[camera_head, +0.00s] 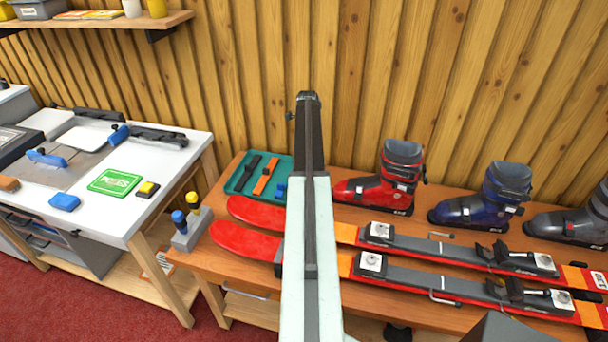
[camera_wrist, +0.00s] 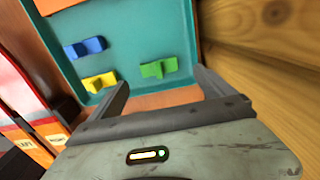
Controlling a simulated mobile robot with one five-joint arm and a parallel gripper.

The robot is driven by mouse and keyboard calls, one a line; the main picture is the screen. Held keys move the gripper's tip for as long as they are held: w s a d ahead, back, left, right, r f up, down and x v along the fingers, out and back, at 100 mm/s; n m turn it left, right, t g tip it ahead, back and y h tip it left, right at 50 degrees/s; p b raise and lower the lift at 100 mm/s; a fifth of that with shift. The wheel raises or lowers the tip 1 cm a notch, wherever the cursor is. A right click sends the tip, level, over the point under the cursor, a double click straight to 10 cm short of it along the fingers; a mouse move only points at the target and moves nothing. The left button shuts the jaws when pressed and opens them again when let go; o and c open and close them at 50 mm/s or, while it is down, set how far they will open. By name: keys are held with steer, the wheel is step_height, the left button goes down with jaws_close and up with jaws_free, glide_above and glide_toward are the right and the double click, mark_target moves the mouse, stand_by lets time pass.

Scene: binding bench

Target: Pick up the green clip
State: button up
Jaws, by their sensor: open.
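The green clip (camera_wrist: 158,68) lies in the teal tray (camera_wrist: 135,30) in the wrist view, near the tray's edge closest to my gripper. My gripper (camera_wrist: 162,82) is open and empty, with its two fingers on either side of the clip in the picture. I cannot tell how high the fingers are above the tray. A blue clip (camera_wrist: 85,47) and a yellow clip (camera_wrist: 99,82) lie in the same tray to the left. In the head view my arm hides the green clip and my gripper's fingertips; part of the tray (camera_head: 237,185) shows.
Red skis (camera_head: 450,285) lie across the wooden bench, with a red boot (camera_head: 385,185) and a blue boot (camera_head: 480,205) behind. The wood-panelled wall (camera_wrist: 270,60) is close on the right in the wrist view. A white-topped table (camera_head: 110,210) stands left.

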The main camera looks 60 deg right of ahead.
steer(key=shift+f, duration=0.8)
steer(key=shift+w, duration=0.1)
step_height(320, 180, down, 5)
steer(key=b, duration=0.5)
steer(key=shift+f+b, duration=0.1)
steer(key=shift+b, duration=0.2)
steer(key=shift+a+r, duration=0.1)
steer(key=shift+r, duration=0.1)
steer(key=shift+c, duration=0.3)
steer(key=c, duration=1.4)
